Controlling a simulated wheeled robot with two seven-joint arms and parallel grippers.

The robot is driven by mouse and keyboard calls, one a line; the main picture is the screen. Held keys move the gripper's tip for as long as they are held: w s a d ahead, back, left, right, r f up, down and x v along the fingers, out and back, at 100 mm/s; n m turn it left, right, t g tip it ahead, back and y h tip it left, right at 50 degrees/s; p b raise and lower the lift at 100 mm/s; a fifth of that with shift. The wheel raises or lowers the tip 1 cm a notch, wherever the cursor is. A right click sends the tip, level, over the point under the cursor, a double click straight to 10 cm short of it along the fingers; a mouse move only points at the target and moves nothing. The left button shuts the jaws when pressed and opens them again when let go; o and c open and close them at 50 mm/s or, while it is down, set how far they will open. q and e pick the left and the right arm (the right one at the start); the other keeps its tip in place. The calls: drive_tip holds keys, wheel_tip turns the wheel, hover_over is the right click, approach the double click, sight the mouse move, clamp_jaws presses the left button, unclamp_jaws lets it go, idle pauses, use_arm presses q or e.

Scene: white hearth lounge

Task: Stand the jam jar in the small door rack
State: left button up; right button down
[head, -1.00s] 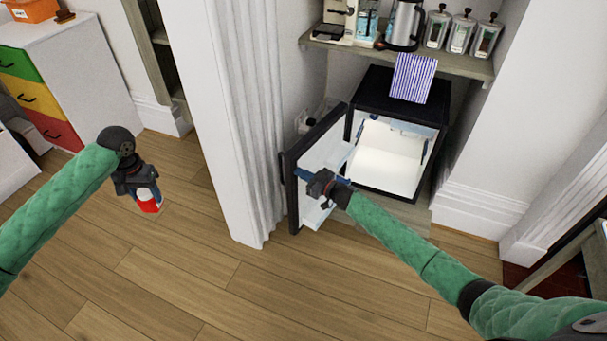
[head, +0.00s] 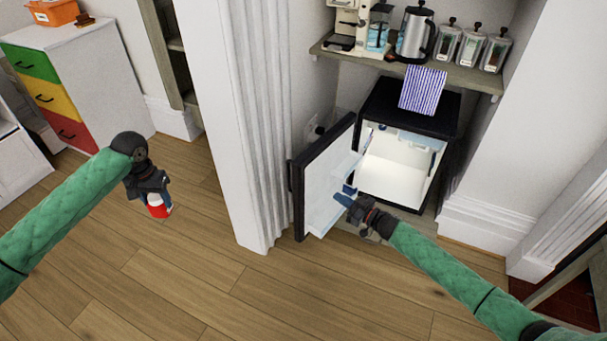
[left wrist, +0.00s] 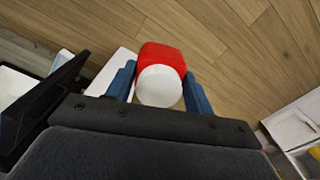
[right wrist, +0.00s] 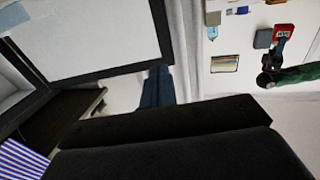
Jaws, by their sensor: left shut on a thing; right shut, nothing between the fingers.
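The jam jar, red with a white lid, hangs in my left gripper (head: 155,190) above the floor; the jar (head: 159,207) also shows between the blue fingers in the left wrist view (left wrist: 162,58). My right gripper (head: 345,201) is shut and empty, beside the inner face of the open fridge door (head: 322,185). Its closed blue fingers show in the right wrist view (right wrist: 157,88), close to the door panel. Pale racks line the door's inside; which one is the small rack I cannot tell. The black mini fridge (head: 420,105) stands open with a white, lit interior.
A shelf (head: 400,68) above carries a kettle (head: 414,35), a coffee machine and canisters. A white fluted column (head: 245,140) stands between my left gripper and the fridge. The floor in front is clear.

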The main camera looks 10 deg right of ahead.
sight(163, 208)
use_arm(q)
drive_tip(key=shift+r, duration=0.1)
use_arm(e)
drive_tip(key=shift+s+d, duration=0.1)
